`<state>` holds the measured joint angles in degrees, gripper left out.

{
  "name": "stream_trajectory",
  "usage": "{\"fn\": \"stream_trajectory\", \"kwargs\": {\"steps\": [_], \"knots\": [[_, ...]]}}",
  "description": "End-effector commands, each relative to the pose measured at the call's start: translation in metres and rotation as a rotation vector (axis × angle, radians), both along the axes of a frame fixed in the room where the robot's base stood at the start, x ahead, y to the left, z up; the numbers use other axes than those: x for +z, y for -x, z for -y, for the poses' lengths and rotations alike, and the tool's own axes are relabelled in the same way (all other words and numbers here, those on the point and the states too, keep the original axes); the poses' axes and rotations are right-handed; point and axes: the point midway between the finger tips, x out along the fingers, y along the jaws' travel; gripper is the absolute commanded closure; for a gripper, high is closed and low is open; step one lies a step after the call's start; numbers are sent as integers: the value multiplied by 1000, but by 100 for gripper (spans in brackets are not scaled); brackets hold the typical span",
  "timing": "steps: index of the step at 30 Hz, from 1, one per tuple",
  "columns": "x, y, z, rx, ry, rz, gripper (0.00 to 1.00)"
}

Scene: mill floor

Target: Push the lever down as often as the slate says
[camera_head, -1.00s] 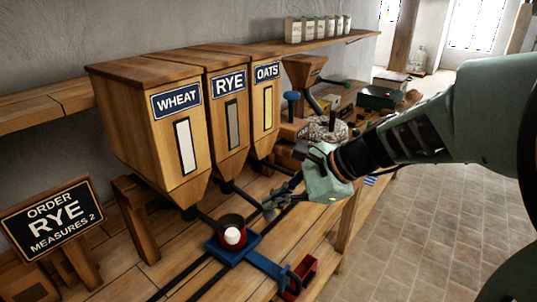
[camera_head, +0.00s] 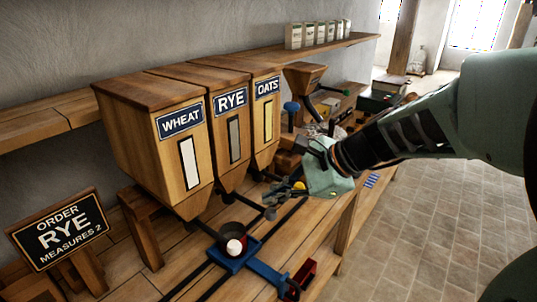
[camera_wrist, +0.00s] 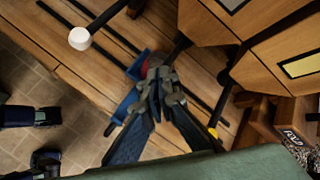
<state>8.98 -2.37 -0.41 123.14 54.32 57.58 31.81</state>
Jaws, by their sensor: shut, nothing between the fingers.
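The slate (camera_head: 58,230) reads "ORDER RYE MEASURES 2". The wooden rye hopper (camera_head: 232,140) stands between the wheat hopper (camera_head: 175,150) and the oats hopper (camera_head: 266,120). The rye lever is a dark rod ending in a grey knob (camera_head: 270,213). My gripper (camera_head: 272,195) is shut and empty, its fingertips close above that knob; I cannot tell whether they touch. In the wrist view the closed fingers (camera_wrist: 160,82) cover the rye knob. The wheat lever has a white knob (camera_head: 234,247), also in the wrist view (camera_wrist: 80,38). The oats lever has a yellow knob (camera_head: 299,185).
A dark red bowl (camera_head: 229,232) sits on a blue carriage (camera_head: 236,262) on dark rails, under the hoppers. A red box (camera_head: 302,273) is at the bench edge. A small wooden hopper (camera_head: 305,77) and clutter fill the far bench. Open floor lies to the right.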

Motion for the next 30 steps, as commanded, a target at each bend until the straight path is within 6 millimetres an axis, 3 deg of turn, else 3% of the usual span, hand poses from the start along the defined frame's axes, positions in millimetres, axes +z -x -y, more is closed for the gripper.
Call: {"fn": "stream_trajectory", "kwargs": {"steps": [7, 21, 30], "knots": [[7, 0, 0, 0, 0, 0, 100], [51, 0, 0, 0, 0, 0, 100], [50, 0, 0, -1, 0, -1, 100]]}}
